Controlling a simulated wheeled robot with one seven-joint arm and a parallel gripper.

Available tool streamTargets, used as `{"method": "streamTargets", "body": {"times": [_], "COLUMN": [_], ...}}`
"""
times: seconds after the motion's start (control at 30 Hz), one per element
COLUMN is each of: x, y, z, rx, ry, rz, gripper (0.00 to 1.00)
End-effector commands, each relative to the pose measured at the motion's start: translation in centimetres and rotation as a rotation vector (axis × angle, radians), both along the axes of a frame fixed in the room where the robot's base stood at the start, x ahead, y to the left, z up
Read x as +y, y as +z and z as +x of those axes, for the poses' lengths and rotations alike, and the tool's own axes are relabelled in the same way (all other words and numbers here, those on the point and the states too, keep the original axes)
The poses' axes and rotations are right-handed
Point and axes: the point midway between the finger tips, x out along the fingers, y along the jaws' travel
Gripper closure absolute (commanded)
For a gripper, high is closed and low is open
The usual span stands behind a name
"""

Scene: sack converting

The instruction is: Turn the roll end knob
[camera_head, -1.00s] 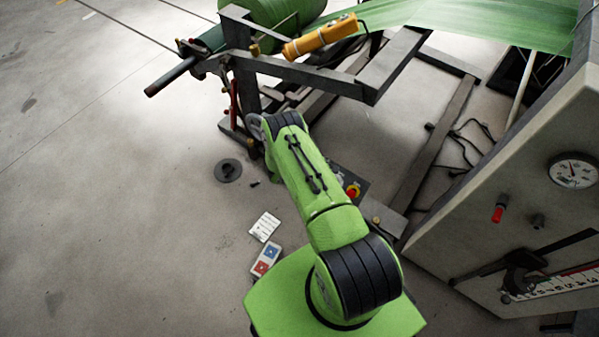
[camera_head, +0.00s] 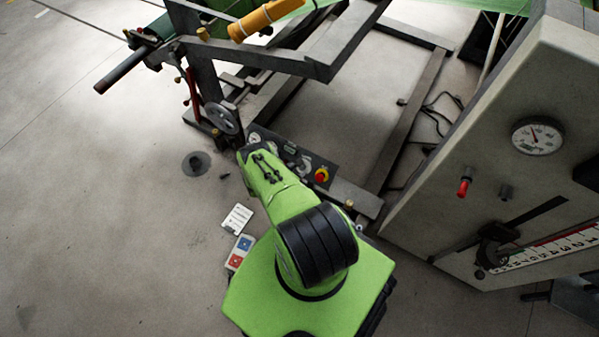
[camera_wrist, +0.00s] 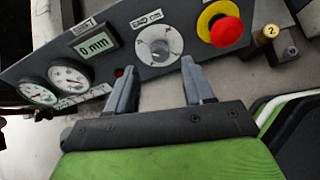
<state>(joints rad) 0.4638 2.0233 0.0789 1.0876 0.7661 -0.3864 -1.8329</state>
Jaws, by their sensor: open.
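The roll end knob, a round pale-grey dial with a scale and a label that seems to read "END mm" (camera_wrist: 159,45), sits on a dark control panel (camera_wrist: 98,30) in the wrist view. My gripper (camera_wrist: 159,67) is open and empty. Its two grey fingers point at the panel, one to the lower left and one to the lower right of the knob. The knob lies between and just beyond the fingertips in the picture; I see no contact. In the head view the panel (camera_head: 275,141) shows beyond my green arm, and my gripper is hidden there.
A red emergency button (camera_wrist: 226,31) on a yellow collar is close right of the knob. A "0 mm" display (camera_wrist: 93,45) and two gauges (camera_wrist: 69,79) lie left. A brass fitting (camera_wrist: 268,33) stands far right. In the head view, a handwheel (camera_head: 222,118) is left of the panel.

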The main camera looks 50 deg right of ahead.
Motion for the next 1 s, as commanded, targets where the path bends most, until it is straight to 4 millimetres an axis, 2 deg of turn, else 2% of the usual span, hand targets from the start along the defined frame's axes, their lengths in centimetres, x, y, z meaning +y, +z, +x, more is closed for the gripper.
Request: {"method": "streamTargets", "body": {"times": [0.03,0.2,0.57,0.9,1.0], "x": [-0.9,-2.9,-3.5,-3.5,-3.5], "y": [-1.5,-3.3,-3.4,-3.4,-3.4], "z": [0.0,0.2,0.3,0.3,0.3], "rx": [-0.004,-0.001,0.000,0.000,-0.001], "ry": [-0.006,-0.004,0.000,0.000,0.000], "rz": [0.000,0.002,0.002,0.002,0.002], "gripper": [0.48,0.48,0.49,1.00,1.00]}}
